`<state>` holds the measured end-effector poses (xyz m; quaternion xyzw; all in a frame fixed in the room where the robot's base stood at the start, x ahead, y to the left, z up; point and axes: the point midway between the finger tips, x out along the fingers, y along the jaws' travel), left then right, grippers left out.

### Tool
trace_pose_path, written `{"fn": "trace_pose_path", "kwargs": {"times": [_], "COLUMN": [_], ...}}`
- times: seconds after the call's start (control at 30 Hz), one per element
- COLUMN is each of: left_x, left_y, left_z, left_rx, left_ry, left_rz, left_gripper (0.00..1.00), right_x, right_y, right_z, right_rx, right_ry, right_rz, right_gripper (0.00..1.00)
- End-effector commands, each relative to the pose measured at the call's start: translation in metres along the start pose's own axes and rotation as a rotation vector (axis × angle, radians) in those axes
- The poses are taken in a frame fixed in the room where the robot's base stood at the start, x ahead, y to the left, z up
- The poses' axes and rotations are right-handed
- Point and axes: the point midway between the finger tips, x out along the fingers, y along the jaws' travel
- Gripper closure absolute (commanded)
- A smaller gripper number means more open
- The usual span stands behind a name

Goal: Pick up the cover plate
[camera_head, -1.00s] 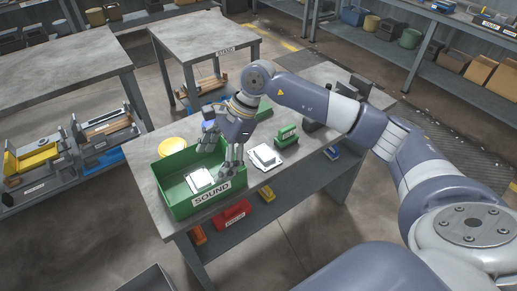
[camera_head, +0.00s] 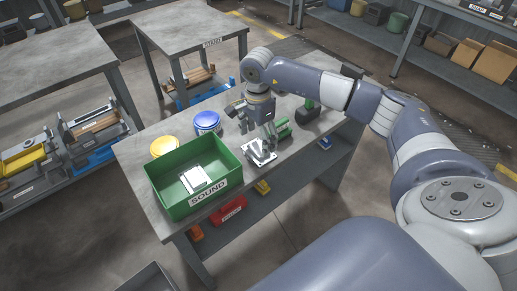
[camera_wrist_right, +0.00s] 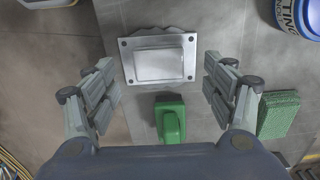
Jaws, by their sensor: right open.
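A grey metal cover plate (camera_head: 262,158) with a raised rectangular middle and corner holes lies on the workbench, right of the green bin; it shows whole in the right wrist view (camera_wrist_right: 160,60). A similar pale plate (camera_head: 193,180) lies inside the green bin labelled SOUND (camera_head: 178,208). My right gripper (camera_head: 256,133) is open and empty, above the bench by the loose plate. In the right wrist view its fingers (camera_wrist_right: 158,76) stand apart to either side of the plate's lower part; I cannot tell the height gap. My left gripper is not in view.
A green block (camera_wrist_right: 171,122) sits close to the plate, with a green textured pad (camera_wrist_right: 278,115) farther right. A blue can (camera_head: 207,122) and a yellow-topped can (camera_head: 164,147) stand behind the bin. A red bin (camera_head: 229,210) is on the lower shelf.

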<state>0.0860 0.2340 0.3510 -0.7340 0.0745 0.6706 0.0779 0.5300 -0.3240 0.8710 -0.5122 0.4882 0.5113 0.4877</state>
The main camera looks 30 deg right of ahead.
Motion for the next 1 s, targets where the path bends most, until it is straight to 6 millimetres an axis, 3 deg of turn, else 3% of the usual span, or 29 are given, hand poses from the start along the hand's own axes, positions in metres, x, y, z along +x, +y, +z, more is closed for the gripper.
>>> {"fn": "trace_pose_path", "kwargs": {"times": [0.2, 0.5, 0.57, 0.8, 1.0], "left_x": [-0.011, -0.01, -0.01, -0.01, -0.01], "left_y": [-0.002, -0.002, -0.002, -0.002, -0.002], "left_z": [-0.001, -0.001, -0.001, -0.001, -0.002], "left_rx": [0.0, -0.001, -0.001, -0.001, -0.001], "left_ry": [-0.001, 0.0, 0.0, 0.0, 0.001], "left_rz": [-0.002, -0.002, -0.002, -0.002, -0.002], "left_gripper": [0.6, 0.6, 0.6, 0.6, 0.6], "right_x": [0.03, 0.037, 0.037, 0.036, 0.035], "right_y": [0.002, 0.001, 0.001, 0.001, 0.001], "right_z": [-0.001, -0.001, -0.001, -0.001, -0.001], "right_rx": [0.0, -0.001, -0.001, -0.001, 0.0], "right_ry": [-0.001, -0.001, -0.001, -0.001, -0.002], "right_rz": [0.003, 0.0, 0.0, 0.0, -0.002], "right_gripper": [0.23, 0.23, 0.35, 0.89, 0.91]}}
